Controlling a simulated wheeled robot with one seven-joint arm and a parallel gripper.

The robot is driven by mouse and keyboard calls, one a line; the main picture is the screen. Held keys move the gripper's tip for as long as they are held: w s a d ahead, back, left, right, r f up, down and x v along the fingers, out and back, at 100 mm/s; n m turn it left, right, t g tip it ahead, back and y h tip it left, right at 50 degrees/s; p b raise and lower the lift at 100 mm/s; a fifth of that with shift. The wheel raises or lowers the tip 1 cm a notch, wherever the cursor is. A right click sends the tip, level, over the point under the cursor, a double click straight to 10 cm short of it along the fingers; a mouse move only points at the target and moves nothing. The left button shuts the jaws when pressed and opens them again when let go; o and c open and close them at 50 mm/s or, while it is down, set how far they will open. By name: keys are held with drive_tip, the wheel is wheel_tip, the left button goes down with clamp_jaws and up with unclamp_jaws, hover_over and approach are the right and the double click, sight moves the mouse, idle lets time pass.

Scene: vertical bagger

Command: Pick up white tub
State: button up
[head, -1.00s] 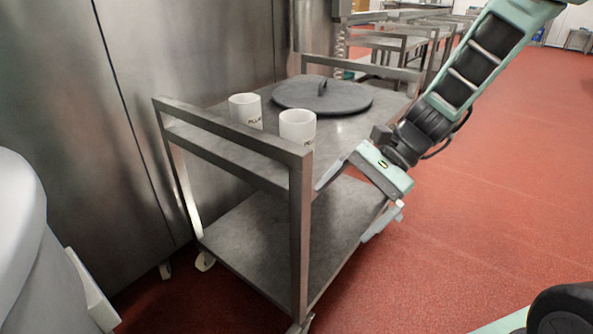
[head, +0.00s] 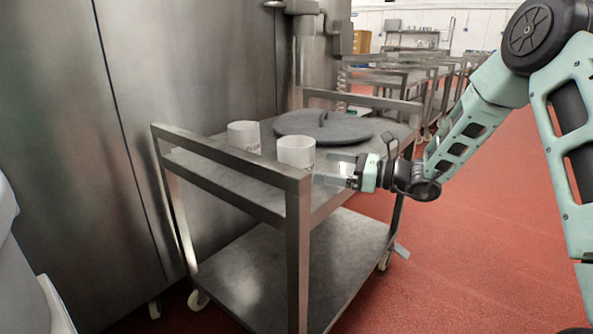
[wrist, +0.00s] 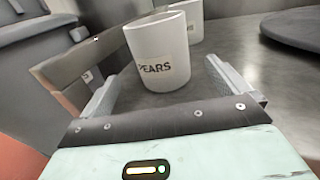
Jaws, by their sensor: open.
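Two white tubs stand upright on the top shelf of a steel trolley. The nearer white tub (head: 296,152) is close to the trolley's end rail, and the other tub (head: 244,136) is behind it to the left. My gripper (head: 326,170) is level, just right of the nearer tub, with its fingers towards it. In the wrist view the nearer tub (wrist: 160,48), with a dark-lettered label, is ahead between the two spread fingers (wrist: 162,78). The gripper is open and empty. The other tub (wrist: 193,18) is partly hidden behind it.
A dark round lid (head: 323,127) with a handle lies on the trolley top (head: 375,150) behind the tubs. The trolley's raised end rail (head: 230,155) runs in front of the tubs. A steel wall (head: 200,70) stands to the left. The red floor at right is open.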

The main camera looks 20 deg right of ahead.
sight(296, 161)
drive_tip(key=b+x, duration=0.1)
drive_tip(key=x, duration=0.8)
drive_tip(key=shift+w+f+b, duration=0.1)
drive_tip(key=shift+w+b, duration=0.05)
drive_tip(key=shift+b, duration=0.2)
drive_tip(key=c, duration=1.1)
